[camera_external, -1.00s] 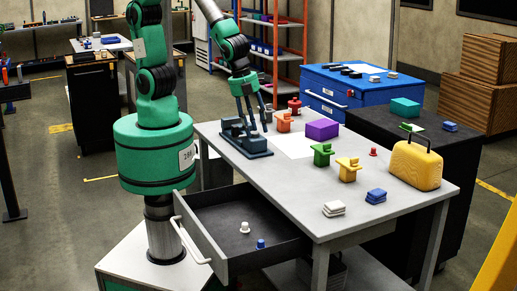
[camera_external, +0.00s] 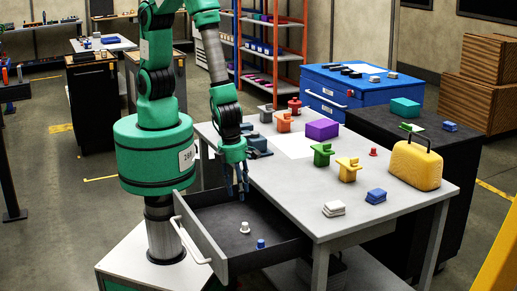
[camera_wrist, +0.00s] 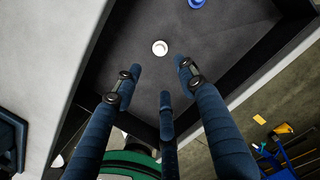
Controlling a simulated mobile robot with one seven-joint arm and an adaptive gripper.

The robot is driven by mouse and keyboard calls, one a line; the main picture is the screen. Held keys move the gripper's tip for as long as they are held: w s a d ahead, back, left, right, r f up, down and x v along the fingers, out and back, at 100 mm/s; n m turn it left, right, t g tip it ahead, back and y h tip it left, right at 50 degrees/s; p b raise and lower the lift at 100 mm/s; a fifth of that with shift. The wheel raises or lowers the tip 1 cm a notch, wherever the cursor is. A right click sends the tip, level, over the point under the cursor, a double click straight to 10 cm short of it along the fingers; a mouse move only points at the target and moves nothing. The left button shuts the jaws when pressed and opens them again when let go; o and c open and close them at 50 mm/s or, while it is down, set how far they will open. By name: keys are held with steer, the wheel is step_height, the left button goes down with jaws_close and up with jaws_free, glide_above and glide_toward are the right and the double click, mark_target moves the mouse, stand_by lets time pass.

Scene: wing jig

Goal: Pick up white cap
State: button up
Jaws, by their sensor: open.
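The white cap (camera_external: 244,227) stands on the dark floor of the open drawer (camera_external: 215,216). In the wrist view the white cap (camera_wrist: 160,47) shows as a small round piece, beyond my fingertips. My gripper (camera_external: 239,192) hangs over the back part of the drawer, pointing down, above the cap and behind it in the external view. In the wrist view its blue fingers (camera_wrist: 158,80) are spread and empty, with a clear gap around the cap. Nothing hides the cap.
A blue cap (camera_external: 261,244) stands in the drawer near the white one. The drawer walls and white handle (camera_external: 190,240) surround the space. The grey table (camera_external: 300,190) holds several coloured parts.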

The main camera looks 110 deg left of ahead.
steer(key=shift+f, duration=0.1)
steer(key=b, duration=0.3)
glide_above(245, 223)
steer(key=shift+s+d+f, duration=0.1)
steer(key=shift+d+f, duration=0.05)
steer(key=shift+f, duration=1.25)
steer(key=shift+s+d+f, duration=0.1)
steer(key=shift+f, duration=1.25)
steer(key=shift+s+d+f, duration=0.1)
steer(key=shift+d+f, duration=0.05)
steer(key=shift+f, duration=1.25)
steer(key=shift+w+a+f+b, duration=0.15)
steer(key=shift+f+b, duration=0.55)
steer(key=shift+f, duration=0.6)
steer(key=shift+w+a+f+b, duration=0.15)
steer(key=shift+f+b, duration=0.55)
steer(key=shift+f, duration=0.6)
steer(key=shift+s, duration=0.1)
steer(key=c, duration=0.9)
